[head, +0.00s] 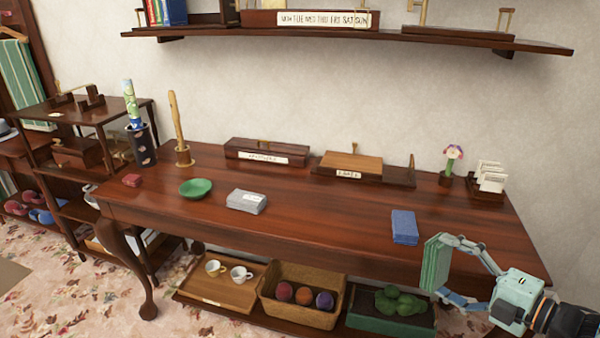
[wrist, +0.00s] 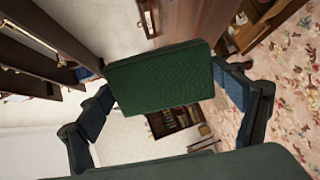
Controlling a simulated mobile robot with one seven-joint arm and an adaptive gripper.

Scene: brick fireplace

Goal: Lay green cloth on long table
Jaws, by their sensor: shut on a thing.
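The green cloth (head: 436,262) is a folded, flat block held upright at the front right edge of the long table. In the wrist view the cloth (wrist: 160,78) fills the space between the fingers. My gripper (head: 456,268) is shut on it. The long table (head: 320,213) is dark reddish wood with a curved leg at the left. I cannot tell whether the cloth touches the table edge.
A blue folded cloth (head: 404,227) lies just left of my gripper. Letter holders (head: 490,181) stand at the right back. The middle front is clear.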

